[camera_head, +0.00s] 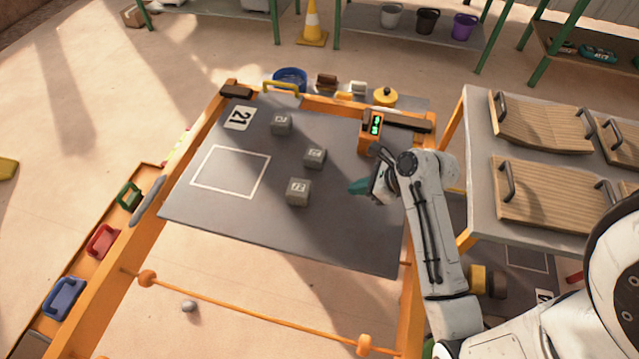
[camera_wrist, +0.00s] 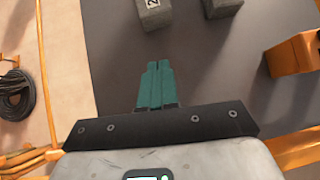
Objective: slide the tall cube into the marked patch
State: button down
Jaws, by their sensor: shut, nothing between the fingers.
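Three grey numbered cubes stand apart on the dark grey table top (camera_head: 340,240). The nearest cube (camera_head: 298,192) looks the tallest, though I cannot be sure; the others are a middle cube (camera_head: 315,156) and a far cube (camera_head: 281,123). The marked patch, a white square outline (camera_head: 231,171), lies empty to their left. My gripper (camera_head: 357,187) is to the right of the cubes, touching none. In the wrist view its teal fingers (camera_wrist: 157,68) are shut and empty. Two cubes (camera_wrist: 153,13) show beyond them, cut off by the top edge.
An orange device with a green display (camera_head: 372,128) stands at the table's right edge. An orange frame surrounds the table top. Wooden boards with handles (camera_head: 543,122) lie on another table at right. The surface between cubes and patch is clear.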

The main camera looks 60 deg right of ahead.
jog(key=m, duration=0.1)
send_near(310, 188)
jog(key=f, duration=0.4)
jog(key=shift+s+d+b, duration=0.1)
jog(key=shift+s+b, duration=0.1)
jog(key=shift+b, duration=0.2)
jog(key=w, duration=0.3)
jog(key=shift+w+a+f, duration=0.15)
jog(key=shift+a+f, duration=0.1)
jog(key=shift+a, duration=0.05)
jog(key=shift+w+a, duration=0.15)
jog(key=shift+w, duration=0.45)
